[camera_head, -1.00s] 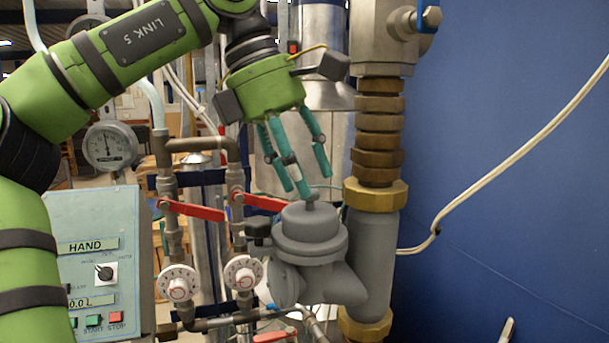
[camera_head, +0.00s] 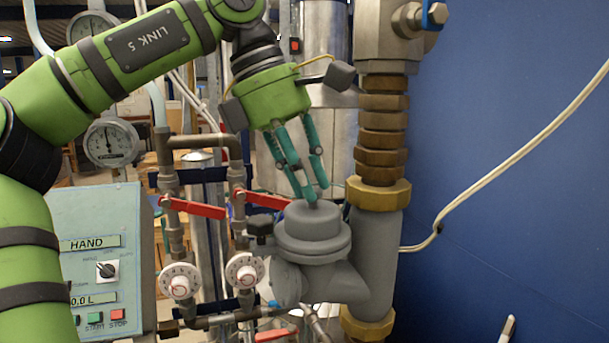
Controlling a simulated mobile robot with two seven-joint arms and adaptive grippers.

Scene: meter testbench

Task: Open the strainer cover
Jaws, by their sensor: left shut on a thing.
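The grey strainer cover (camera_head: 312,230) is a round, stepped cap sitting on top of the grey strainer body (camera_head: 335,283), right of the picture's middle. My left gripper (camera_head: 316,198) comes down from above, tilted. Its teal fingertips are together at the top of the cover and shut on its small top knob, which they mostly hide. The cover looks level and seated on the body. My right gripper is not in view.
A thick grey pipe with brass nuts (camera_head: 378,193) rises close to the right of the cover. Two red valve levers (camera_head: 193,209) and white dials (camera_head: 244,270) are on the left. A control box (camera_head: 100,255) stands further left. A blue wall (camera_head: 500,150) is on the right.

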